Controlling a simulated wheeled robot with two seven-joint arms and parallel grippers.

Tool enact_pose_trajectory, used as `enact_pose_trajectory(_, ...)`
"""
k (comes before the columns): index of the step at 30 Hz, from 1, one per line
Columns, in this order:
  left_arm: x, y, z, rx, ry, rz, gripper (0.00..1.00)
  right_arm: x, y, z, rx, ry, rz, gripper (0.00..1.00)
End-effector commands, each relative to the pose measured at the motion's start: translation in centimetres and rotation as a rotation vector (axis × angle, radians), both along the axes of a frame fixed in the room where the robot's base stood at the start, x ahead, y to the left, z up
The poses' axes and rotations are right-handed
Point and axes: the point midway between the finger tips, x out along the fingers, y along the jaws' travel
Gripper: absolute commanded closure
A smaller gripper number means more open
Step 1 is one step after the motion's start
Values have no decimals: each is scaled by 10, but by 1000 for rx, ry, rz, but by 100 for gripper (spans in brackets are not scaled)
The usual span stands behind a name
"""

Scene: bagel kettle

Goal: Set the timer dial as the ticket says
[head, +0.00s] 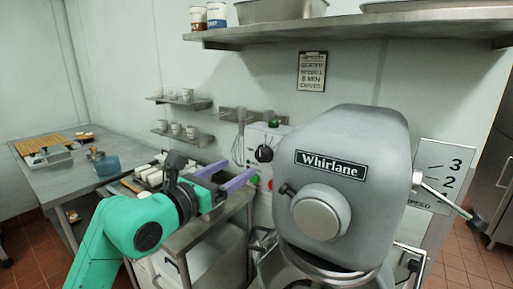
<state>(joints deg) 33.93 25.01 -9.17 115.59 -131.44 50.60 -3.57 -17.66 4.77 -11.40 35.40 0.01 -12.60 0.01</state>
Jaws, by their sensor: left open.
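The timer dial is a black round knob (264,153) on a pale control box (256,138) on the back wall, left of the mixer. Its scale is too small to read. The ticket (312,71) hangs on the wall above; its small lettering seems to include "8 MIN", and the rest is unclear. My left gripper (241,168) has purple fingers, spread apart and empty. It appears below and left of the dial in the head view, apart from it as far as I can tell. My right gripper is out of view.
A large grey mixer (365,145) marked "Whirlane" fills the right centre, close beside the control box. Shelves with cups (188,95) and a steel table (85,175) stand left.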

Motion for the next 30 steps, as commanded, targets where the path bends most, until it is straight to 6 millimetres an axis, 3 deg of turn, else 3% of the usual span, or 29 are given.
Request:
enact_pose_trajectory(1, 11, -9, 7, -2, 4, -4, 19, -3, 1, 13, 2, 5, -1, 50)
enact_pose_trajectory(9, 65, -45, 5, -3, 3, -2, 19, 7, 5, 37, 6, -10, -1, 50)
enact_pose_trajectory(13, 77, -52, 2, -1, 2, -2, 19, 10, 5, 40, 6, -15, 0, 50)
enact_pose_trajectory(20, 79, -54, 0, -2, 1, -2, 19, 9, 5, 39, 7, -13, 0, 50)
enact_pose_trajectory(21, 79, -53, 0, -2, 1, -2, 23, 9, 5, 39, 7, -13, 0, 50)
enact_pose_trajectory(26, 79, -53, 0, -2, 1, -2, 84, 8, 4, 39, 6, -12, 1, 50)
enact_pose_trajectory(27, 78, -53, 0, -2, 1, -2, 91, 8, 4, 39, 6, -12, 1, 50)
enact_pose_trajectory(30, 78, -53, 0, 0, 0, -2, 91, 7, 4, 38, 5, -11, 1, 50)
